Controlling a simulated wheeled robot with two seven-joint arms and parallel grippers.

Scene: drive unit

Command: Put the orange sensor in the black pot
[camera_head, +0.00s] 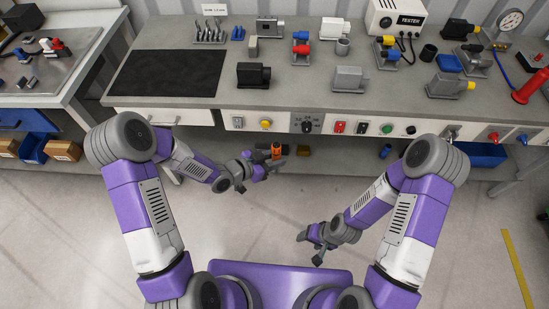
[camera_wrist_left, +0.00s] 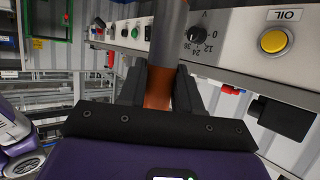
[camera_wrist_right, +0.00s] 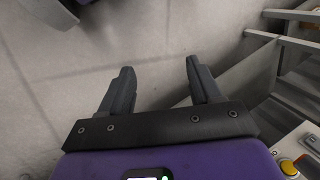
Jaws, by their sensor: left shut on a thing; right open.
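The orange sensor (camera_head: 276,149) is held in my left gripper (camera_head: 275,158), in front of the bench's front panel and lower than the bench top. In the left wrist view the sensor (camera_wrist_left: 158,90) stands between the two dark fingers, which are shut on it. The black pot (camera_head: 428,53) appears to be the small dark cylinder on the bench top at the right, seen only in the head view. My left gripper is well to the left of it and nearer to me. My right gripper (camera_head: 309,249) is open and empty over the floor; its spread fingers show in the right wrist view (camera_wrist_right: 160,88).
A grey cup (camera_head: 343,47), a grey block on a base (camera_head: 349,79) and a black motor-like unit (camera_head: 253,74) stand on the bench. Grey units (camera_head: 444,88) stand near the pot. A black mat (camera_head: 167,73) lies bare at left. The front panel carries buttons and a knob (camera_head: 307,126).

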